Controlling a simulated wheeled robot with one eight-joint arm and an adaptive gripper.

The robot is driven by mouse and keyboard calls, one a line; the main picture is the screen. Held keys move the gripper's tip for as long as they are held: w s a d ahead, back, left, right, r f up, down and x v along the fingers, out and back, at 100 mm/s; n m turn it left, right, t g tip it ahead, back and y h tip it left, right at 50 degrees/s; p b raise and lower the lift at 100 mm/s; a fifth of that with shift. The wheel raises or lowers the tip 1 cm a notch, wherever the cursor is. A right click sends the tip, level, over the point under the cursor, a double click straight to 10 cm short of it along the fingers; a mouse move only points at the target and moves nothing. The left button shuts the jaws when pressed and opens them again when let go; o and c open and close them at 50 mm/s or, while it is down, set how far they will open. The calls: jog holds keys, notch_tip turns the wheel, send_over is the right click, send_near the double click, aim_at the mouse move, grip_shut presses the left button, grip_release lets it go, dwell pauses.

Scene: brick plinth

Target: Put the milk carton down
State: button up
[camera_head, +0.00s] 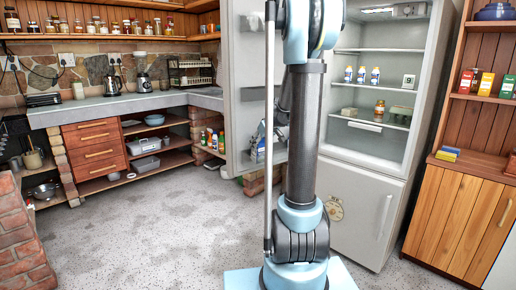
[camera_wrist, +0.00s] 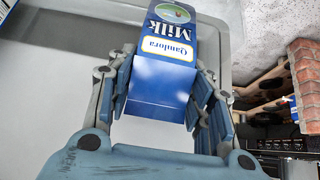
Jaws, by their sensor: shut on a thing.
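A pale grey panel (camera_wrist: 65,75) with a raised rim lies behind the carton. I cannot tell whether the carton touches it. In the head view, a blue-and-white thing (camera_head: 258,149) shows beside the open fridge door (camera_head: 240,95), partly hidden by my arm. I cannot tell for sure that it is the carton. My gripper is not clear in the head view.
A grey counter (camera_head: 130,105) runs at the left. A wooden cabinet (camera_head: 455,215) stands at the right. The grey floor (camera_head: 150,230) at front left is clear.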

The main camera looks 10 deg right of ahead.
jog(key=shift+w+a+r+g+h, duration=0.2)
jog(key=shift+w+g+h, duration=0.1)
jog(key=shift+w+g, duration=0.3)
jog(key=shift+s+f, duration=0.15)
jog(key=shift+f, duration=0.75)
jog(key=o, duration=1.3)
jog(key=v, duration=1.2)
jog(key=s+a+f+m+g+h, duration=0.1)
jog(key=s+f, duration=0.2)
jog(key=s, duration=0.7)
jog(key=s+a+f+m+g, duration=0.1)
jog(key=s+a+f, duration=0.15)
jog(key=s, duration=0.75)
jog(key=s+f+m, duration=0.1)
jog(key=s+f, duration=0.3)
jog(key=s, duration=0.2)
jog(key=s+f+m+g+h, duration=0.1)
jog(key=s+f, duration=0.3)
jog(key=s, duration=0.2)
jog(key=s+d+f, duration=0.1)
jog(key=s+f, duration=0.3)
jog(key=s, duration=0.2)
jog(key=shift+s+d+f+m+h, duration=0.1)
jog(key=shift+s+f+m+h, duration=0.1)
jog(key=shift+s+m+h, duration=0.15)
